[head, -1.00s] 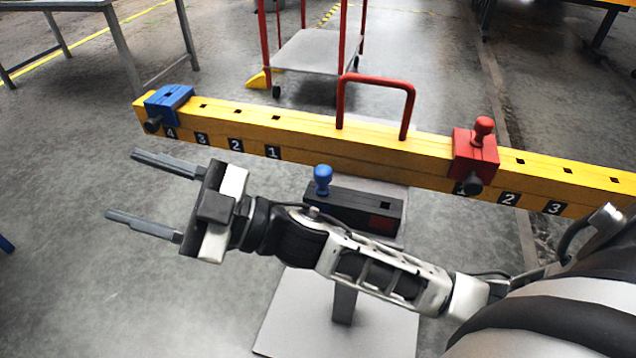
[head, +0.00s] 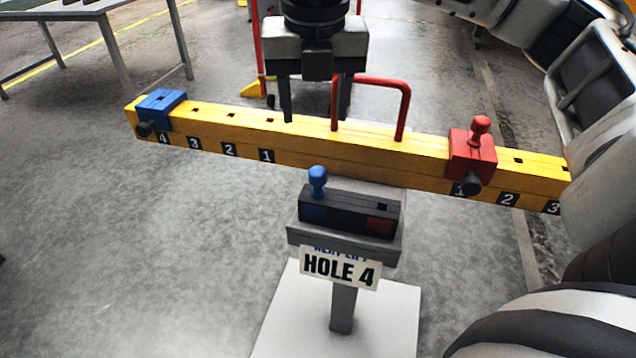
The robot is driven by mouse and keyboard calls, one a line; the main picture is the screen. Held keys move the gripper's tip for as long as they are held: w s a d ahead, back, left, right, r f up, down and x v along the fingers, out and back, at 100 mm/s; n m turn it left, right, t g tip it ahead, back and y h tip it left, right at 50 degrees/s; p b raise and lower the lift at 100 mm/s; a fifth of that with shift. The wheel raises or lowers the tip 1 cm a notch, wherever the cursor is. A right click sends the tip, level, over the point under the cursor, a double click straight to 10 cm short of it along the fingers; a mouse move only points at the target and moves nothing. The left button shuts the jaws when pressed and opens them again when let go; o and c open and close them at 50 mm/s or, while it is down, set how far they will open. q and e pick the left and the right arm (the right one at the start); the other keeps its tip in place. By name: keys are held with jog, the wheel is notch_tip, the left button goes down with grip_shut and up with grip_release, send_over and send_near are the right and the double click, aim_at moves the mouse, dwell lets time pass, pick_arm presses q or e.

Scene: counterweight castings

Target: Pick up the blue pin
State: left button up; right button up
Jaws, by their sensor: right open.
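The blue pin (head: 317,182) stands upright in the left part of a black block with a blue patch and a red patch (head: 347,213). The block rests on a grey stand. My right gripper (head: 315,108) points downward, open and empty, above and beyond the blue pin, with its fingertips near the yellow beam (head: 390,150) and its red handle. A blue casting (head: 162,108) sits on the beam's left end by number 4. A red casting (head: 471,155) with a red pin (head: 480,130) sits on the right side by number 1. My left gripper does not show.
A sign reading HOLE 4 (head: 340,268) hangs on the front of the stand, above a pale base plate (head: 270,320). A red-framed cart stands behind the beam. A grey table (head: 60,12) is at the back left. The floor left of the stand is clear.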

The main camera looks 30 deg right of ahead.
aim_at(318, 170)
jog(key=f, duration=0.3)
jog(key=w+f, duration=0.1)
jog(key=f, duration=0.5)
jog(key=shift+w+d+f, duration=0.15)
jog(key=shift+d+f, duration=0.2)
jog(key=shift+f, duration=0.05)
jog(key=shift+d+f+p, duration=0.2)
jog(key=shift+f+p, duration=0.15)
jog(key=shift+f, duration=1)
jog(key=shift+d+f+p, duration=0.15)
jog(key=shift+f+p, duration=0.2)
jog(key=shift+f, duration=0.95)
jog(key=c, duration=1.1)
